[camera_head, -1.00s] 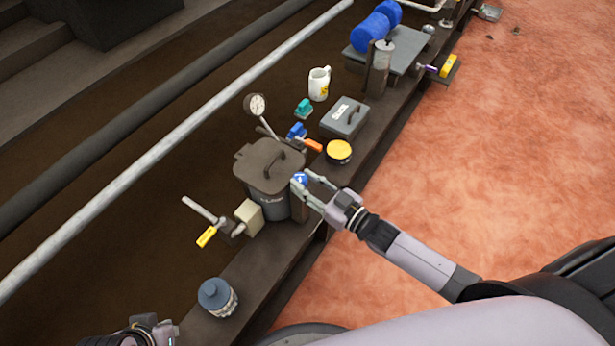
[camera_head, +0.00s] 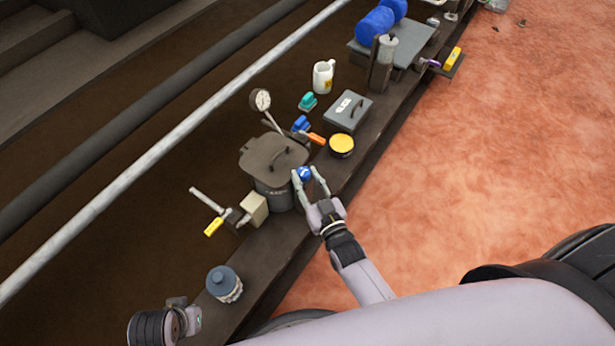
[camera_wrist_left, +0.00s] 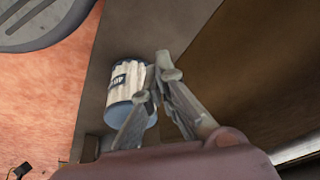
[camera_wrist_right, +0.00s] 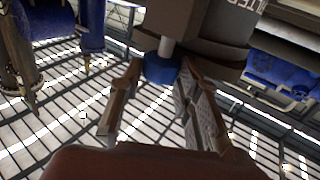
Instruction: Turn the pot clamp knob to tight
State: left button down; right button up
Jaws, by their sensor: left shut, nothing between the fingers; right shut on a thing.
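The dark grey pot (camera_head: 271,178) with its lid and handle stands on the narrow bench in the head view. The blue clamp knob (camera_head: 304,173) sits on its right side. In the right wrist view the knob (camera_wrist_right: 161,70) is on a pale shaft under the pot's dark body. My right gripper (camera_head: 307,174) has its fingers on both sides of the knob and is shut on it. My left gripper (camera_wrist_left: 160,62) is shut and empty, at the lower left of the head view, beside a grey-blue canister (camera_wrist_left: 130,84).
The canister also shows in the head view (camera_head: 223,284). A valve with a yellow handle (camera_head: 213,227) is left of the pot. A long pipe (camera_head: 150,156) runs behind the bench.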

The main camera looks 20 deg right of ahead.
dwell(0.3)
jog(key=o, duration=1.1)
jog(key=s, duration=0.4)
jog(key=s+d, duration=0.1)
jog(key=s, duration=0.7)
jog(key=shift+d, duration=0.2)
jog(key=shift+o, duration=0.2)
